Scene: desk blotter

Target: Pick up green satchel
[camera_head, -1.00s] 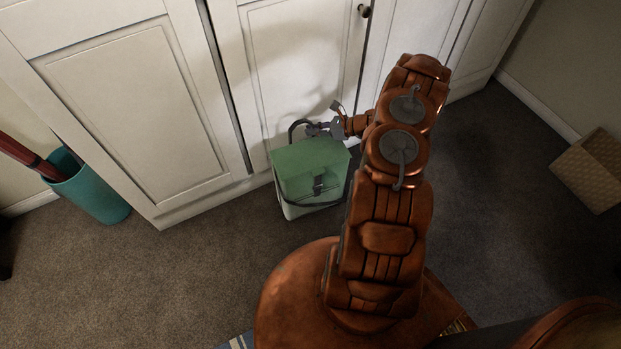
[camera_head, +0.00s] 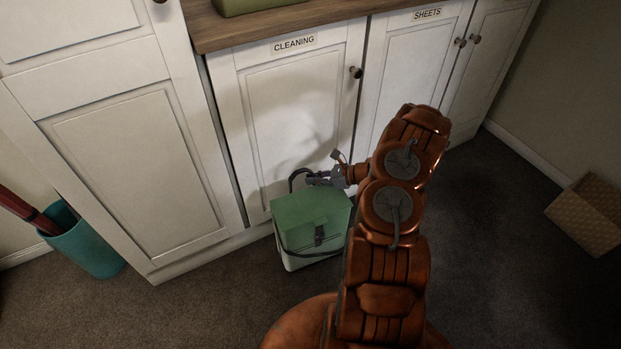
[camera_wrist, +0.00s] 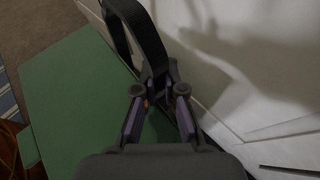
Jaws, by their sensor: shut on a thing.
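The green satchel (camera_head: 309,219) is a boxy bag with a green lid, a paler body, a dark clasp and a dark strap. It is upright, close in front of the white cabinet doors. My gripper (camera_head: 312,179) is at the back edge of its top, shut on the dark handle strap (camera_head: 294,178). In the wrist view, my gripper (camera_wrist: 158,92) has its fingertips together on the black strap (camera_wrist: 141,32), and the green lid (camera_wrist: 75,95) fills the left. My arm covers part of the satchel's right side. I cannot tell whether its base touches the carpet.
White cabinets labelled CLEANING (camera_head: 294,43) and SHEETS (camera_head: 427,14) stand right behind the satchel. A teal bin (camera_head: 84,243) with red items is at the left. A woven box (camera_head: 589,214) is at the right. A green object (camera_head: 258,4) lies on the wooden counter (camera_head: 260,27). Carpet on both sides is open.

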